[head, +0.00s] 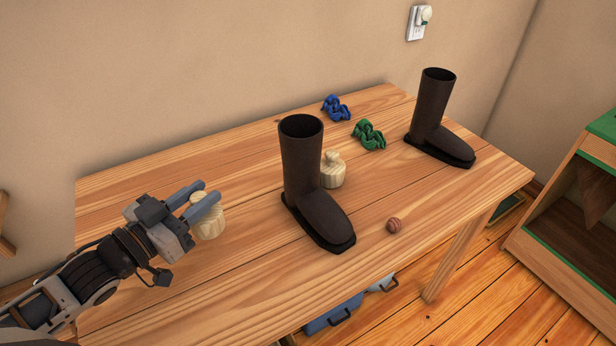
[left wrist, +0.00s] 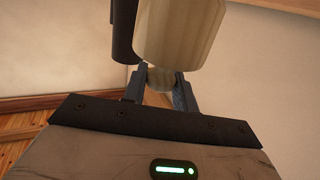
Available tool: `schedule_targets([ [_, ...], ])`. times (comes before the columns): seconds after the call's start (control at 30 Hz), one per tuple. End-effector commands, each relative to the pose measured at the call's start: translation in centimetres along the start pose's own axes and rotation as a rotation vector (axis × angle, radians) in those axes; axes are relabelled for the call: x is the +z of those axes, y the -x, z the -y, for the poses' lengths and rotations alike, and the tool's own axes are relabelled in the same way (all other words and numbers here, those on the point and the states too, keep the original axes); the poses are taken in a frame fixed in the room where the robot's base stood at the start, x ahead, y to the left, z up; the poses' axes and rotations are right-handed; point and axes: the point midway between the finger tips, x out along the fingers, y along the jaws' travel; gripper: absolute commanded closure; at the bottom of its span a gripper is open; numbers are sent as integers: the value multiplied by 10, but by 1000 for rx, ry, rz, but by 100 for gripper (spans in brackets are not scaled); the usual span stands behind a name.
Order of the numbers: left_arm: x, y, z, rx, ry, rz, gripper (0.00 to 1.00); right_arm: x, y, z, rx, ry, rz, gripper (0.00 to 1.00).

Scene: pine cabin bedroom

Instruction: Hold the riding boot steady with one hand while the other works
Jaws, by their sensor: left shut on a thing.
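A dark brown riding boot (head: 304,165) stands upright near the middle of the table, its shaft open at the top. A second matching boot (head: 434,110) stands upright at the right end. My left gripper (head: 198,200) is left of the near boot, shut on a cream wooden plug (head: 209,222). In the left wrist view the fingers (left wrist: 160,88) close on the knob of the plug (left wrist: 180,30), and a dark shape, likely a boot, shows behind it. A second cream plug (head: 333,172) with a knob stands just behind the near boot, partly hidden. My right gripper is out of view.
A blue case (head: 335,316) is under the table. A green-edged shelf (head: 570,190) stands at right. The table's left back is clear.

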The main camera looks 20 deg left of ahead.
Motion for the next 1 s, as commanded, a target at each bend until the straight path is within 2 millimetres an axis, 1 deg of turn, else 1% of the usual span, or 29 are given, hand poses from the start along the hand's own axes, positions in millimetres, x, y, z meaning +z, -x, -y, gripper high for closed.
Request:
schedule_targets([
  [0.07, -5, -1, 5, 19, 1, -4, 99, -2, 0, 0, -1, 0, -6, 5],
  [0.17, -8, -10, 7, 26, 4, -12, 99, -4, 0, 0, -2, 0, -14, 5],
  [0.27, -9, -30, 7, 25, 2, -15, 99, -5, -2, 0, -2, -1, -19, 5],
  [0.8, -11, -151, 4, 23, 4, -11, 99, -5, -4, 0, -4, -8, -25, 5],
  [0.9, -11, -167, 4, 22, 4, -9, 99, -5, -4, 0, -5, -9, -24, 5],
  [1.0, -10, -177, 3, 22, 5, -8, 99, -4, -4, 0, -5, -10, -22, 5],
])
